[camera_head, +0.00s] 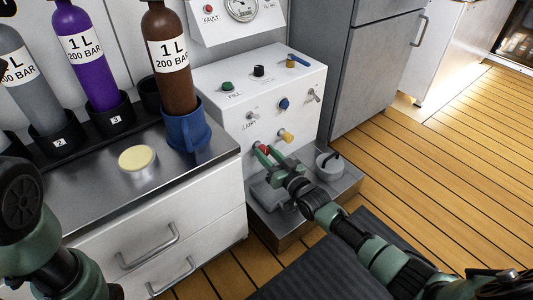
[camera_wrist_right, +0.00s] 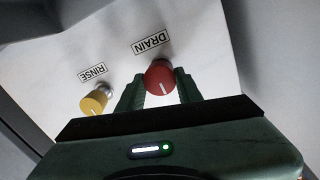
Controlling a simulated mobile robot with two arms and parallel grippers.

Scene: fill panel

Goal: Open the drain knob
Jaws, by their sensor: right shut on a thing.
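The drain knob (camera_wrist_right: 160,78) is a red round knob with a white mark line, under a DRAIN label (camera_wrist_right: 152,41) on the white panel. In the head view the drain knob (camera_head: 264,149) shows low on the panel's front face. My right gripper (camera_head: 262,153) reaches it from the front; in the right wrist view the green fingers of my right gripper (camera_wrist_right: 160,92) are shut on the knob, one on each side. My left arm (camera_head: 40,230) shows at the left edge, but its gripper is not in view.
A yellow RINSE knob (camera_wrist_right: 95,102) sits close beside the drain knob. The white panel (camera_head: 262,95) carries other knobs and switches. A metal ledge with a small pot (camera_head: 329,168) lies below.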

